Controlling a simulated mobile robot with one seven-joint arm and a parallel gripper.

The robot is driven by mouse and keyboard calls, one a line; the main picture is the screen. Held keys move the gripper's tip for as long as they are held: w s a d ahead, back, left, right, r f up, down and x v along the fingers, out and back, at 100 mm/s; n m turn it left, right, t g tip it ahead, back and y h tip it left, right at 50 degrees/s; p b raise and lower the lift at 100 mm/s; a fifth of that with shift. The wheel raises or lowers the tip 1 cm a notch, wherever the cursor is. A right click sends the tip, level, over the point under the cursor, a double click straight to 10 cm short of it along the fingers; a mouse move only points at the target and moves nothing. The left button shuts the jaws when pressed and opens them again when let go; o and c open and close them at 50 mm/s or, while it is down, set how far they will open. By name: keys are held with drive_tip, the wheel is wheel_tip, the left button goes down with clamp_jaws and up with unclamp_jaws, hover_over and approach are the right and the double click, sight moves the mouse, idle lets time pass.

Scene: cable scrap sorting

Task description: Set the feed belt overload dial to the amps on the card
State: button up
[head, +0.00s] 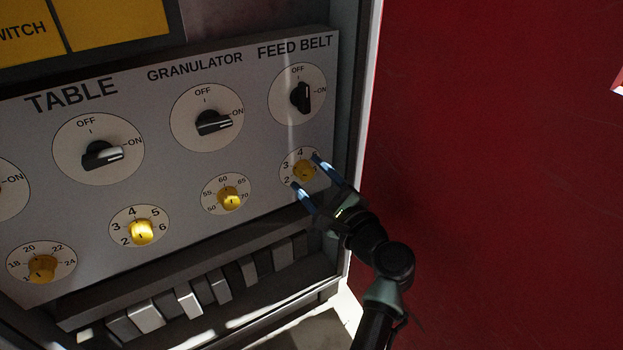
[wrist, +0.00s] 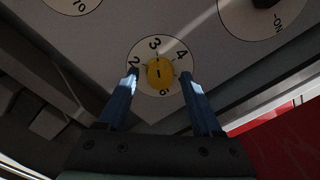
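The feed belt overload dial is a yellow knob (head: 304,170) on a white round scale at the panel's lower right, below the feed belt switch (head: 301,97). It also shows in the wrist view (wrist: 160,73), with 2, 3, 4 and 6 legible around it; the 5 is not visible there, near my right finger. The knob bears a short dark mark; which number it points to I cannot tell. My gripper (head: 305,171) is open, one blue-tipped finger on either side of the knob, with gaps to it in the wrist view (wrist: 159,75). No card shows in either view.
The table switch (head: 101,155) and granulator switch (head: 213,123) point to ON; the feed belt switch stands upright toward OFF. Other yellow dials (head: 141,231) sit to the left. Below is a row of grey blocks (head: 188,300). A red surface (head: 490,180) fills the right.

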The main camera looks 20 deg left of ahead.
clamp_jaws()
idle(0.3)
drive_tip(key=n+b, duration=0.1)
drive_tip(key=n, duration=0.4)
drive_tip(key=shift+f+n+b, duration=0.15)
drive_tip(key=shift+n+b, duration=0.25)
drive_tip(key=n+b, duration=0.2)
drive_tip(key=n, duration=0.4)
drive_tip(key=shift+b, duration=0.4)
drive_tip(key=shift+o, duration=0.5)
unclamp_jaws()
